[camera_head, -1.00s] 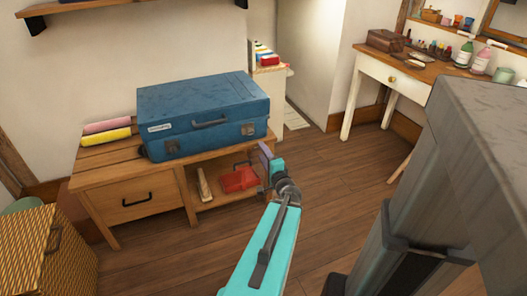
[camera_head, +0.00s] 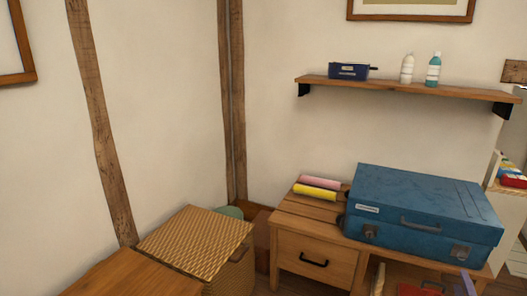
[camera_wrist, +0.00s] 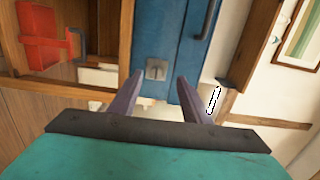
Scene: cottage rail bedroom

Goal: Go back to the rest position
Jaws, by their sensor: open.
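My gripper (camera_wrist: 160,76) is open in the wrist view, with its two purple fingers apart and nothing between them. Beyond the fingers is the front of the blue suitcase (camera_wrist: 180,45) with a metal latch. In the head view only a purple tip of my gripper (camera_head: 468,284) shows at the bottom right, in front of the blue suitcase (camera_head: 425,210). The rest of my arm is out of that view. The suitcase lies shut on the wooden bench (camera_head: 312,258).
A pink roll and a yellow roll (camera_head: 316,192) lie left of the suitcase. A woven basket (camera_head: 200,245) stands left of the bench. A wall shelf (camera_head: 410,90) holds a blue box and two bottles. A red object (camera_wrist: 45,35) sits in the bench's open compartment.

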